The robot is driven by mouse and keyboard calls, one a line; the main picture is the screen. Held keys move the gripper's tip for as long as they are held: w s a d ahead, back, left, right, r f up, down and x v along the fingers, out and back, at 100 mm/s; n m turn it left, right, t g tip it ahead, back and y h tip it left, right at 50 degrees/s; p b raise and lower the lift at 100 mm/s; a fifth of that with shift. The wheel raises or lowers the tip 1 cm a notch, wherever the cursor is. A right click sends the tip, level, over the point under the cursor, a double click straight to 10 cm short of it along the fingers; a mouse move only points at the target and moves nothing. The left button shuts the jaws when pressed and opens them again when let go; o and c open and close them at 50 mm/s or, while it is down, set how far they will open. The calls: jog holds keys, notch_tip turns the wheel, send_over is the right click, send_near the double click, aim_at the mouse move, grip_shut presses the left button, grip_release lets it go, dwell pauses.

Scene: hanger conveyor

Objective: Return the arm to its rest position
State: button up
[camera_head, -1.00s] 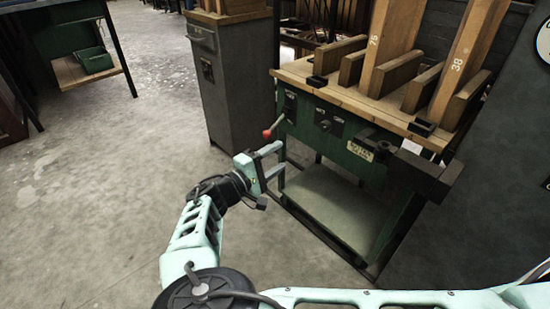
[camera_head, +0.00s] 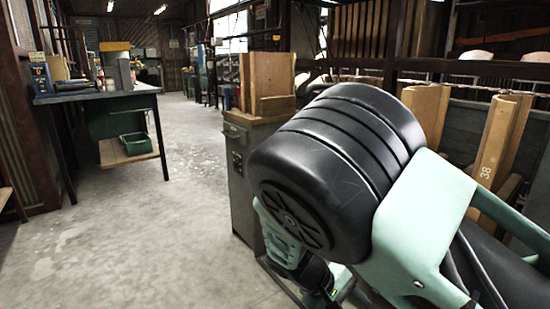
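My arm (camera_head: 415,225) is raised and folded close to the camera. Its large black joint (camera_head: 335,165) fills the middle right of the view. A pale green link and a dark wrist part (camera_head: 318,277) show below the joint, at the bottom edge. The fingers of my gripper do not show; they are hidden behind the arm or below the frame. I cannot see whether the gripper holds anything.
A grey cabinet (camera_head: 240,170) with wooden blocks (camera_head: 268,75) on top stands just behind the arm. Wooden boards (camera_head: 490,145) stand at the right. A dark table (camera_head: 100,93) with a green bin (camera_head: 134,143) stands at the left. The concrete floor (camera_head: 150,240) between is clear.

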jog(key=s+a+r+n+t+y, duration=0.15)
jog(key=s+r+y, duration=0.75)
jog(key=s+r, duration=1.05)
notch_tip(320, 180, up, 28)
jog(key=s+p, duration=0.1)
jog(key=p, duration=2.8)
jog(key=shift+s+a+f+g+p, duration=0.15)
jog(key=shift+s+a+g+p, duration=0.1)
jog(key=shift+a+g+p, duration=0.15)
jog(key=shift+n, duration=0.25)
